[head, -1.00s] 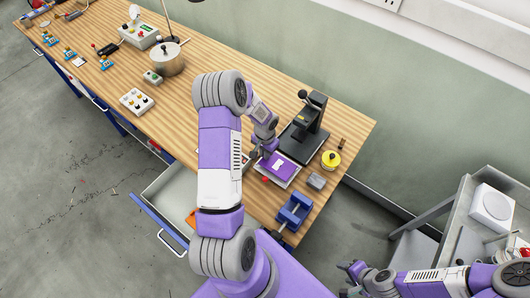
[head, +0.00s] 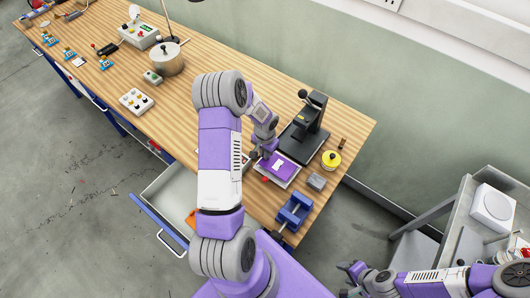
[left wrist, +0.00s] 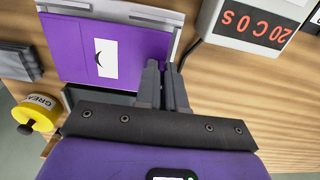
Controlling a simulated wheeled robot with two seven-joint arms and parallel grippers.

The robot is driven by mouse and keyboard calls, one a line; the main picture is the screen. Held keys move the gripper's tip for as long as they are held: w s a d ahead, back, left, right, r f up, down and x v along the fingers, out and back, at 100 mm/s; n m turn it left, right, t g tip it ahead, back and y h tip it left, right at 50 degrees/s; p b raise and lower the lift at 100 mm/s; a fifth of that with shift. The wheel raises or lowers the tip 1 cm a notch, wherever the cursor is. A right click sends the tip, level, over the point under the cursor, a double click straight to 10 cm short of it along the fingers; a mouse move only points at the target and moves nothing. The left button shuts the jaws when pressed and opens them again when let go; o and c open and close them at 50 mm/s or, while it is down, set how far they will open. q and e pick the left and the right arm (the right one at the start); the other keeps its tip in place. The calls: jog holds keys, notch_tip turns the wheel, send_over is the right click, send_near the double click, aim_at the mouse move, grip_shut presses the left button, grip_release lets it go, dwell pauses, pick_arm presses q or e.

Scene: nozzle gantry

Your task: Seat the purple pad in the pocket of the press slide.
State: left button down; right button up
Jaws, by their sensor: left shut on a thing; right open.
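The purple pad (head: 279,167), with a white label, lies at the press slide (head: 290,184), in front of the black press (head: 305,130). My left gripper (head: 262,154) is at the pad's back left edge. In the left wrist view its fingers (left wrist: 164,85) are close together and shut on the edge of the purple pad (left wrist: 72,45). The slide's pale rim (left wrist: 150,14) shows along two sides of the pad. I cannot tell whether the pad lies fully down in the pocket. My right gripper (head: 354,270) is open and empty, off the bench at the lower right.
A yellow grease tin (head: 330,159) and a grey block (head: 316,181) stand right of the slide. A blue fixture (head: 294,211) is near the front edge. A display box (left wrist: 255,22) stands close beside the slide. An open drawer (head: 170,190) sticks out in front.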

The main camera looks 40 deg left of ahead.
pick_arm(q)
jog(key=shift+f+b, duration=0.6)
jog(key=shift+f, duration=0.1)
jog(key=c, duration=1.2)
grip_release()
jog(key=shift+o, duration=0.2)
jog(key=shift+r, duration=0.15)
jog(key=shift+r+p, duration=2.2)
jog(key=shift+r, duration=1.2)
